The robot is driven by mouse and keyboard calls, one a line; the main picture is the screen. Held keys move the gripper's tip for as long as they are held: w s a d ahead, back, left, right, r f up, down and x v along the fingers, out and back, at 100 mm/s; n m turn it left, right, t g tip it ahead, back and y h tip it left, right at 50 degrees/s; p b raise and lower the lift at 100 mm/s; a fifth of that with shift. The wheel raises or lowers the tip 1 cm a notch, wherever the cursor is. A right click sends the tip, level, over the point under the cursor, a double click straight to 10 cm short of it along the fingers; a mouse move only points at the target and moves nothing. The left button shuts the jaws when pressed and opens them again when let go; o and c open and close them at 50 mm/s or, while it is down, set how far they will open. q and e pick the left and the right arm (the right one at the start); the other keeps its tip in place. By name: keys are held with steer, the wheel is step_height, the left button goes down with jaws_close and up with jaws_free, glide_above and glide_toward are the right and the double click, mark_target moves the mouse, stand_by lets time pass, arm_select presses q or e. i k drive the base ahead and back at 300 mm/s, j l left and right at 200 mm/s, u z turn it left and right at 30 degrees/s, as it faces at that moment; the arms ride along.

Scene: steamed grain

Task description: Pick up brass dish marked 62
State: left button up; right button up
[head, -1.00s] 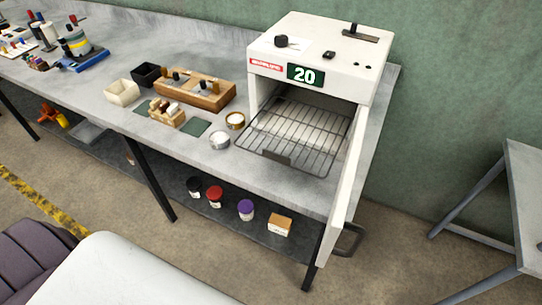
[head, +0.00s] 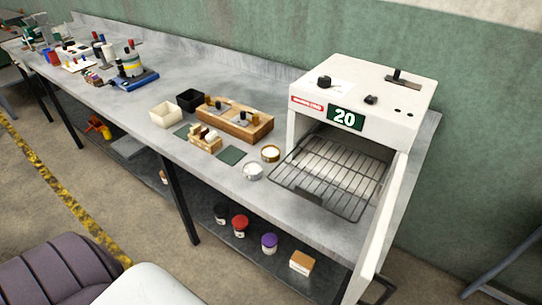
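In the head view a round brass dish (head: 270,153) sits on the grey bench just left of the oven's pulled-out rack. It looks open at the top with a pale inside. No number can be read on it at this size. A similar silver dish (head: 253,171) sits just in front of it, closer to the bench's front edge. Neither of my grippers is in view.
A white oven (head: 311,106) marked 20 has its door open and its wire rack (head: 330,178) out beside the dishes. A green mat (head: 231,155), a wooden block (head: 205,138), a wooden tray (head: 262,130) and two small bins, white (head: 164,116) and black (head: 190,100), stand to the left.

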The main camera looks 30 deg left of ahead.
mark_target(270, 154)
steer(key=j+z, duration=0.4)
steer(key=j, duration=2.2)
steer(key=k, duration=0.1)
